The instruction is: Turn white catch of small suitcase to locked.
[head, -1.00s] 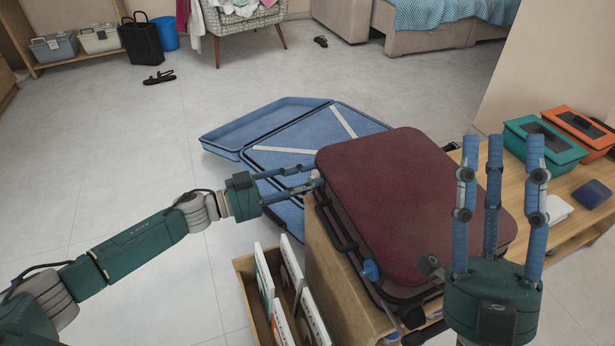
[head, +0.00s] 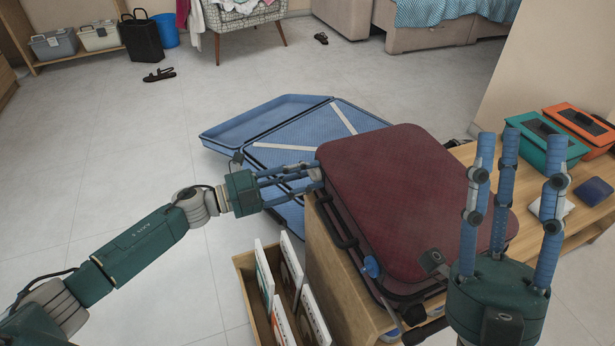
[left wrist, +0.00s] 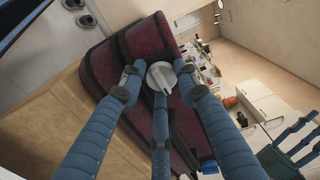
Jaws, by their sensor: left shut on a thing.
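The small suitcase (head: 405,205) is dark red and lies closed on a wooden stand. Its white catch (left wrist: 161,76) shows in the left wrist view as a round knob with a pointed lever, on the suitcase's side. A blue catch (head: 371,267) is on the same side, nearer me. My left gripper (head: 315,177) is at the suitcase's far left corner, shut on the white catch, its fingers around the knob. In the head view the fingers mostly hide this catch. My right gripper (head: 518,165) is open and empty, fingers up, in front of the suitcase's right side.
A larger blue suitcase (head: 280,135) lies open on the floor behind. A wooden box (head: 245,270) with upright white-edged items stands left of the stand. Teal (head: 545,145) and orange (head: 580,130) boxes sit on a low table at right.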

